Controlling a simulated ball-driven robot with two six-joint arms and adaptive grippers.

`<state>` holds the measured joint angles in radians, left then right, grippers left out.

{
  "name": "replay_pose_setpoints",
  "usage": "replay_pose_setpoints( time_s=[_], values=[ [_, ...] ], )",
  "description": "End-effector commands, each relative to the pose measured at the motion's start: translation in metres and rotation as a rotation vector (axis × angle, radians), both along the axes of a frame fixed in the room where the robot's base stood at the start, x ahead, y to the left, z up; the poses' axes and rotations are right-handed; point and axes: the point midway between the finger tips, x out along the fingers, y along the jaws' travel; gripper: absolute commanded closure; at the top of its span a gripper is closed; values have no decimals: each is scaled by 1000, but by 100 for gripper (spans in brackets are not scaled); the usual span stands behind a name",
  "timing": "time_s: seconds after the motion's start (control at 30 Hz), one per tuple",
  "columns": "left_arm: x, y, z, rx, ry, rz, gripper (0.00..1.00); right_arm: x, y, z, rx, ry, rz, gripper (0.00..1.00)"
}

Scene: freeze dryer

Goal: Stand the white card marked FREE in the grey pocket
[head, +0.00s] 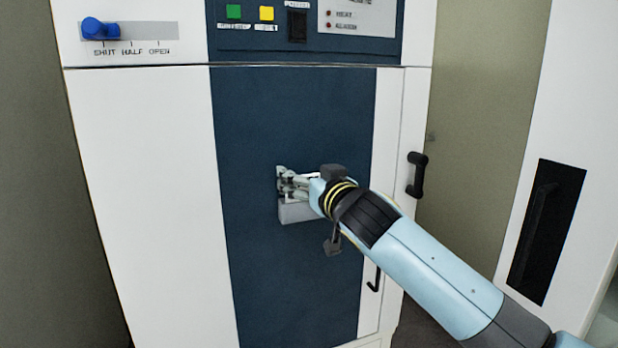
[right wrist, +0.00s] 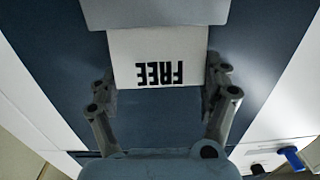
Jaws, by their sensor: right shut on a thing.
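The grey pocket (head: 298,212) is on the dark blue front panel of the freeze dryer; it also fills the top of the right wrist view (right wrist: 155,12). The white card marked FREE (right wrist: 158,62) shows upside down in the right wrist view, its lettering clear. Its lower end goes out of sight at the pocket's edge; I cannot tell how deep it sits. My right gripper (head: 287,182) is just above the pocket. In the right wrist view the fingers (right wrist: 160,84) are shut on the card's two sides. My left gripper is not in view.
A blue slider knob (head: 98,29) sits at SHUT, top left. Green (head: 234,11) and yellow (head: 266,13) buttons are on the upper panel. A black door handle (head: 417,174) sticks out right of my right gripper. The blue panel left of the pocket is clear.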

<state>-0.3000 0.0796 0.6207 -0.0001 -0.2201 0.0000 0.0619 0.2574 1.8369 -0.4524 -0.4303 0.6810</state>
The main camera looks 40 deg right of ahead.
Motion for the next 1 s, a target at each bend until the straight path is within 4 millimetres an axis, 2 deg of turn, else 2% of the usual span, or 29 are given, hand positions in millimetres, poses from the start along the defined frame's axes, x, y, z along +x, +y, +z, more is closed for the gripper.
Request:
replay_pose_setpoints(
  time_s=[0.3,0.33,0.47,1.0],
  values=[
    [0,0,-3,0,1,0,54,1,0,-3,0,0,0,66],
    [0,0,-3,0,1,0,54,1,0,-3,0,0,0,17],
    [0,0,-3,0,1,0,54,1,0,-3,0,0,0,0],
    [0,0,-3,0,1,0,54,1,0,-4,0,1,0,0]
  ],
)
